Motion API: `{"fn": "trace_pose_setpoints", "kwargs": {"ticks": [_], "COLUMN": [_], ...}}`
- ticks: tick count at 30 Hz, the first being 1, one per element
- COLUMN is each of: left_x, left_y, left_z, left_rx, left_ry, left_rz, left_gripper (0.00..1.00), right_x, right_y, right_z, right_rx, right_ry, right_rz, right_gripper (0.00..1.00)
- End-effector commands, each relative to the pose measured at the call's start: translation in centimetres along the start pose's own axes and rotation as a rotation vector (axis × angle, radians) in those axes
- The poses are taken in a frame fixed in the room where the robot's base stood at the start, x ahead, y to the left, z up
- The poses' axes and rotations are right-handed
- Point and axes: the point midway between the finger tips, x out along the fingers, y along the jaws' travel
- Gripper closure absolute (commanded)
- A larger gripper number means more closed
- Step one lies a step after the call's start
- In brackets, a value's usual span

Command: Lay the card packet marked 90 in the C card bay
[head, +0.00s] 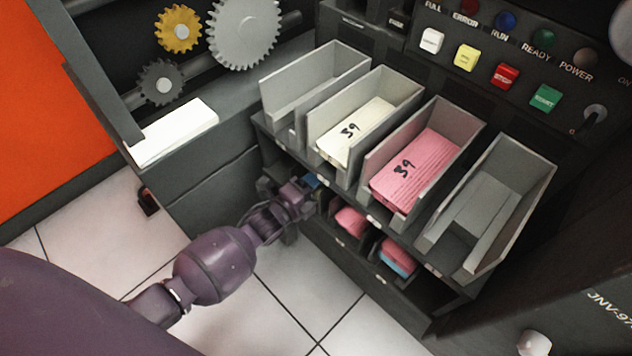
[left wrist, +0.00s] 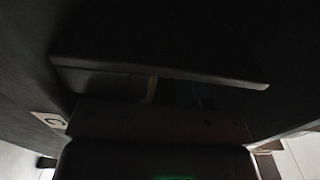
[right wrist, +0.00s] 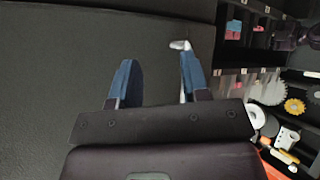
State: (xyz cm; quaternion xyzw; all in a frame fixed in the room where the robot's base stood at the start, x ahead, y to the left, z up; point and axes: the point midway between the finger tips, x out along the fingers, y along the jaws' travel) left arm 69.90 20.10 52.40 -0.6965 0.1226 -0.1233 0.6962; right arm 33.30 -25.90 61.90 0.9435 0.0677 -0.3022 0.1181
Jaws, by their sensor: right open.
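No packet marked 90 can be read in any view. My left gripper (head: 303,196) reaches into the left end of the lower shelf, under the trays; its fingertips are hidden, so I cannot tell if it holds anything. The left wrist view is very dark, with a small label that looks like a C (left wrist: 48,121) at its left. Pink packets (head: 350,221) and a pink and blue stack (head: 398,256) lie in lower compartments to its right. My right gripper (right wrist: 156,85) is open and empty before a dark panel, a silver knob beyond its right finger.
The far-left tray (head: 312,85) and far-right tray (head: 490,205) look empty. A white block (head: 173,133) lies on the left ledge. Buttons and gears line the back.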

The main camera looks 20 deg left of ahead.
Motion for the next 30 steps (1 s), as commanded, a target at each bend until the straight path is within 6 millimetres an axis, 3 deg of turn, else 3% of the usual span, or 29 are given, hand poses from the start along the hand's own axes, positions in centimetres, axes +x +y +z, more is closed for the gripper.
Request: {"fn": "trace_pose_setpoints", "kwargs": {"ticks": [13,30], "left_x": [-1.0,-9.8], "left_y": [-0.1,-0.2], "left_z": [0.0,0.0], "left_rx": [0.001,0.001], "left_ry": [-0.001,-0.001], "left_rz": [-0.001,-0.001], "left_gripper": [0.60,0.60], "right_x": [-0.1,-0.3], "right_y": [0.1,0.1], "right_z": [-0.4,-0.5], "right_rx": [-0.001,-0.015], "right_ry": [0.002,-0.046], "right_rz": [0.004,-0.006], "right_gripper": [0.58,0.58]}}
